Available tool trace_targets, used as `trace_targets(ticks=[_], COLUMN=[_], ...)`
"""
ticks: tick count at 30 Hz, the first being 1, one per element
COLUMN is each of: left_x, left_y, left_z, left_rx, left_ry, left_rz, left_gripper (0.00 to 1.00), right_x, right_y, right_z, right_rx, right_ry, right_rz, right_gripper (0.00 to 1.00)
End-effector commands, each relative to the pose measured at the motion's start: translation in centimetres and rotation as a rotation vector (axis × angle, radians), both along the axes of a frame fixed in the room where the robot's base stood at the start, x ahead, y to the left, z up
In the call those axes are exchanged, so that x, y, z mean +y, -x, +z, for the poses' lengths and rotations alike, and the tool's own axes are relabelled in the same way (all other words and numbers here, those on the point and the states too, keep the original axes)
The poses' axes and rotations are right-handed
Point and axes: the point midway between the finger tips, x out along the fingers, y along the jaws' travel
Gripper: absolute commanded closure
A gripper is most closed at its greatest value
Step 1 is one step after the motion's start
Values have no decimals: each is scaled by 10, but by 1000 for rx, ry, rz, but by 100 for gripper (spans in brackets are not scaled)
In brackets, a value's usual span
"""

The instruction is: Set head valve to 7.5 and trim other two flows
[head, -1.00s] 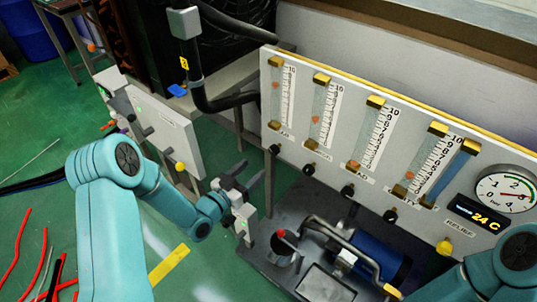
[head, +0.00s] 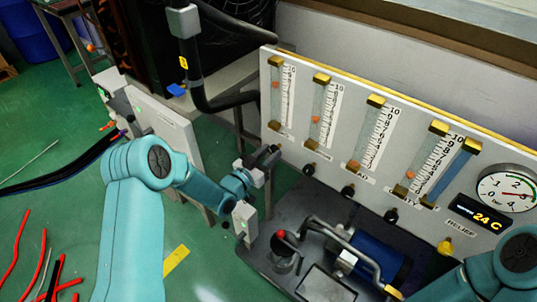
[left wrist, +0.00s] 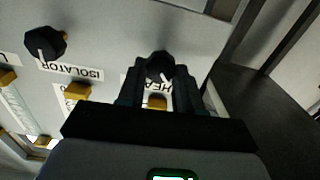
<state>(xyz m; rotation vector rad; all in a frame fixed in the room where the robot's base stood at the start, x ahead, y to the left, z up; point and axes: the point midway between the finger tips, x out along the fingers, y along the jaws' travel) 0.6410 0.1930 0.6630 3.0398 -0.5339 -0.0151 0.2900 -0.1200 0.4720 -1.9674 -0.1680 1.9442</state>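The flow panel (head: 300,140) carries upright flow tubes with orange floats. The head tube (head: 275,100), leftmost, has its float high, near the upper marks. The isolator tube (head: 318,110) has its float around the middle. The third tube (head: 368,138) has its float at the bottom; the fourth tube (head: 420,168) has its float low. My left gripper (head: 268,157) is at the head valve knob; in the left wrist view its fingers flank this black knob (left wrist: 160,66) closely and appear shut on it. The isolator knob (left wrist: 45,45) is apart from it. My right gripper is out of view.
A dark bench with a blue cylinder (head: 378,258), a curved pipe and a red-topped part (head: 282,243) stands below the panel. A yellow relief knob (head: 444,247), gauge (head: 507,195) and 24 C display (head: 480,213) are at right.

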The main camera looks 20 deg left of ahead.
Motion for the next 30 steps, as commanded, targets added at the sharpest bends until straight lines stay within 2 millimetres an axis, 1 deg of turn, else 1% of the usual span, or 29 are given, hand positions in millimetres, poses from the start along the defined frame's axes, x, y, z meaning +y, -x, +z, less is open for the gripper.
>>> trace_targets(ticks=[3, 8, 15, 16, 17, 18, 26, 30], left_x=[0, 0, 0, 0, 0, 0, 0, 3], left_y=[0, 0, 0, 0, 0, 0, 0, 8], left_z=[-1, -4, -1, -1, -1, 0, 0, 0], left_rx=[1, 16, 23, 23, 23, 23, 22, 23], left_ry=[3, 47, 58, 58, 58, 58, 57, 58], left_rz=[-1, -1, -1, -1, -1, -1, -1, 0], left_gripper=[96, 95, 95, 62, 52, 39, 39, 39], right_x=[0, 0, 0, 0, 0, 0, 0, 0], right_y=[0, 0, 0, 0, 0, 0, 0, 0], right_z=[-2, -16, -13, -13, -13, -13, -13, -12], right_rx=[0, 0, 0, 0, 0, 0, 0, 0], right_ry=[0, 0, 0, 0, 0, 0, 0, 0], right_rz=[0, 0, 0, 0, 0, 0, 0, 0], right_gripper=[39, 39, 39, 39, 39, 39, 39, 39])
